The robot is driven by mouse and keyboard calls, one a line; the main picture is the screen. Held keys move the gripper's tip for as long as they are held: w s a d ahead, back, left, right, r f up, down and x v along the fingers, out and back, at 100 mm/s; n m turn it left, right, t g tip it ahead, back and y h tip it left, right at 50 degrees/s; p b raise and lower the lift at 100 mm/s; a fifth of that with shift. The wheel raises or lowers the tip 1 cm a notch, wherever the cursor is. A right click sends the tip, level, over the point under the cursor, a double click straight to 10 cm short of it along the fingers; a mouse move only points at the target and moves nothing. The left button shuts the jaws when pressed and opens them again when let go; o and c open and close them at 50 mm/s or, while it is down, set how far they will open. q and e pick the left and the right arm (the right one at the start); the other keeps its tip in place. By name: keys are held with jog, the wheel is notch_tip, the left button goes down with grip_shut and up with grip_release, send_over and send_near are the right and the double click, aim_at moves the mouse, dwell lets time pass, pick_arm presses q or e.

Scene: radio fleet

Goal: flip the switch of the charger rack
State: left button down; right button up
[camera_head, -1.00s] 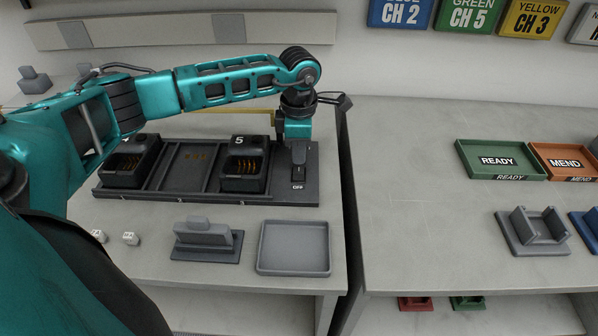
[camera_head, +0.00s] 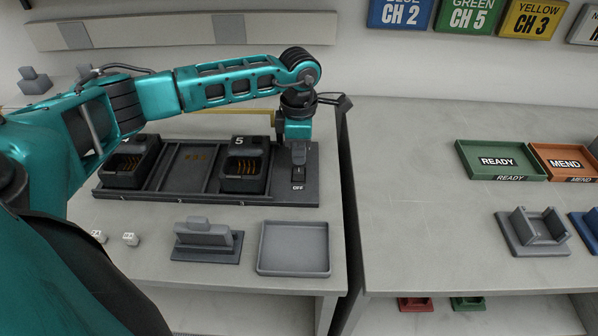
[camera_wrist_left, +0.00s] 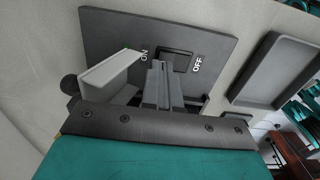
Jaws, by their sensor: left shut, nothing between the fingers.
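The charger rack (camera_head: 188,177) is a dark tray-like unit on the left bench in the head view. Its black rocker switch (camera_head: 298,174) sits at the right end, above an OFF label. My left gripper (camera_head: 299,157) points down just behind the switch; contact cannot be told. It is shut and empty. In the left wrist view the switch (camera_wrist_left: 177,61) lies between the ON and OFF labels, and the gripper (camera_wrist_left: 156,68) reaches to its ON side, partly covering it. Which way the rocker is tipped is unclear. My right gripper is not in view.
Charger cups (camera_head: 244,172) stand in the rack left of the switch. A grey tray (camera_head: 293,270) and a grey stand (camera_head: 206,240) sit in front of it. A gap separates the right bench, which holds a green READY tray (camera_head: 500,158) and has clear room.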

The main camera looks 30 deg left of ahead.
aim_at(299, 167)
pick_arm(q)
jog(key=shift+f+b, duration=0.6)
jog(key=shift+f, duration=0.2)
dwell(0.9)
jog(key=shift+r, duration=0.1)
notch_tip(299, 167, up, 7)
jog(key=p, duration=0.5)
dwell(0.7)
